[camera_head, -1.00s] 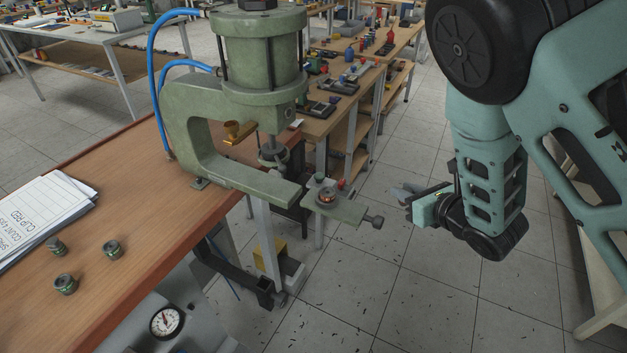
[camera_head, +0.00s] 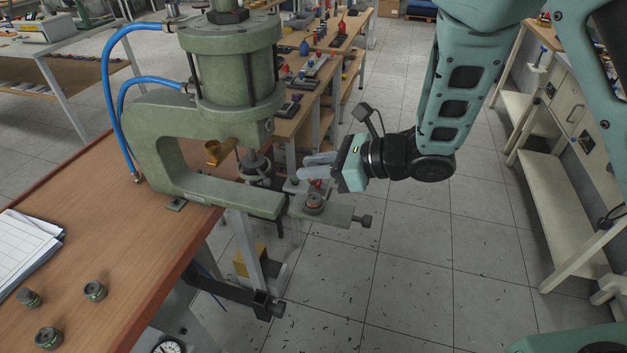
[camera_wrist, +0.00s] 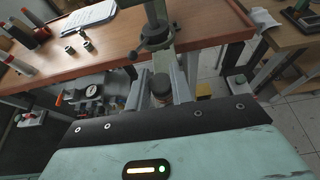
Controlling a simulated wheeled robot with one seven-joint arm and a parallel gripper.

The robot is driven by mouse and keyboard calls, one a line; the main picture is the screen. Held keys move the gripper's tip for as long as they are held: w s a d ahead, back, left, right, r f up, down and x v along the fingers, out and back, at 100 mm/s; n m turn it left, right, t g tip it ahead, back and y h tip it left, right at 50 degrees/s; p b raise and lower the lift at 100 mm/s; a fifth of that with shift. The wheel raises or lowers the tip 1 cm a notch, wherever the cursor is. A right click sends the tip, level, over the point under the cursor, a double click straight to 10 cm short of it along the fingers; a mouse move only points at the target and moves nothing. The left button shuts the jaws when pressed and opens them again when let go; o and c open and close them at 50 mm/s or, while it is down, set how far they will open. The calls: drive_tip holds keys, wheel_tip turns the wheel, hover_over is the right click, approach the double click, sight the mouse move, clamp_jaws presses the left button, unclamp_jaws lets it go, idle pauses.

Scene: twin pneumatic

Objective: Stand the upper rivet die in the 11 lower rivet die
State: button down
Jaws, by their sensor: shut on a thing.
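My gripper (camera_head: 308,166) is in from the right, its pale fingers above and close to the die seat on the press's lower arm. In the wrist view a small dark cylinder, which I take for the upper rivet die (camera_wrist: 161,88), sits between the fingers, and the gripper is shut on it. In the head view it is hard to make out at the fingers.
The green press (camera_head: 170,165) with its cylinder and hanging ram (camera_head: 255,167) stands left of my gripper. Three small dies (camera_head: 94,291) stand on the wooden table (camera_head: 145,270), near a paper sheet (camera_head: 25,245).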

sight(315, 183)
drive_tip(key=shift+f+p, duration=0.5)
drive_tip(key=shift+f, duration=1.7)
drive_tip(key=shift+f, duration=0.15)
drive_tip(key=c, duration=1.2)
unclamp_jaws()
